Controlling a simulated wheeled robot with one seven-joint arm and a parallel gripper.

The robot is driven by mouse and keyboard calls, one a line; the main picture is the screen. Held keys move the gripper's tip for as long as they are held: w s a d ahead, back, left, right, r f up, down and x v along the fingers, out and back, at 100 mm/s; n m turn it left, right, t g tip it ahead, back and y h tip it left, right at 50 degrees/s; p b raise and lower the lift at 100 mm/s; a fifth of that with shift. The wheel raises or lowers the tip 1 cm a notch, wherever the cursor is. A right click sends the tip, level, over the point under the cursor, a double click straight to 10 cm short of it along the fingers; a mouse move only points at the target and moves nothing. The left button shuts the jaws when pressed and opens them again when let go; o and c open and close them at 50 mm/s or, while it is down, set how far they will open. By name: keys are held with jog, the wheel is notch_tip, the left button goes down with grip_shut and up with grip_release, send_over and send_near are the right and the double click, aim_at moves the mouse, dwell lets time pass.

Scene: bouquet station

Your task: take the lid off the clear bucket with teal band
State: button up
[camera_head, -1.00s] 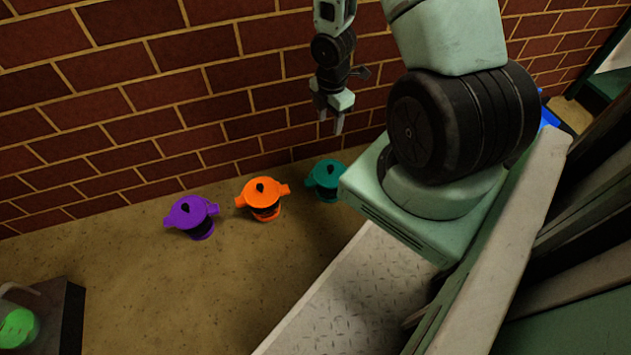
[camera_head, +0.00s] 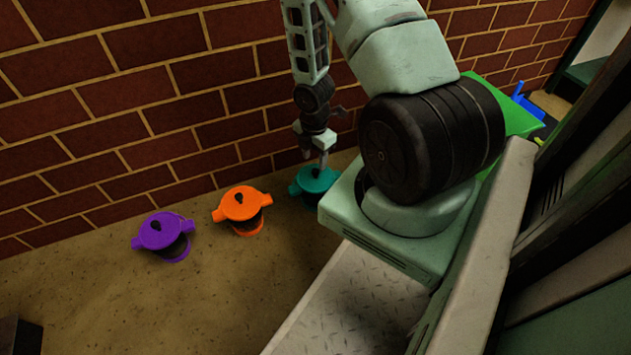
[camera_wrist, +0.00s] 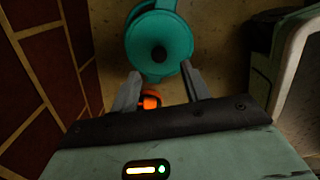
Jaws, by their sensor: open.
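The teal-lidded bucket (camera_head: 313,182) stands on the floor near the brick wall, partly hidden by my arm's base. Its teal lid (camera_wrist: 160,38) has a dark knob (camera_wrist: 159,54) in the middle and is on the bucket. My gripper (camera_head: 322,160) points down just above this lid. In the wrist view my gripper (camera_wrist: 164,82) is open and empty, its two fingers on either side and short of the knob. The bucket's clear wall is mostly hidden under the lid.
An orange-lidded bucket (camera_head: 241,207) and a purple-lidded bucket (camera_head: 164,235) stand to the left in a row. The brick wall (camera_head: 120,100) rises close behind. A dark box (camera_head: 20,334) is at the lower left. The floor (camera_head: 190,300) in front is clear.

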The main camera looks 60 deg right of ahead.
aim_at(315, 170)
jog(key=shift+d+f+b, duration=0.15)
jog(key=shift+f+b, duration=1.1)
jog(key=shift+f, duration=0.1)
jog(key=shift+d+f+b, duration=0.1)
jog(key=shift+f+b, duration=1.1)
jog(key=shift+f, duration=0.1)
jog(key=shift+r, duration=0.1)
grip_shut()
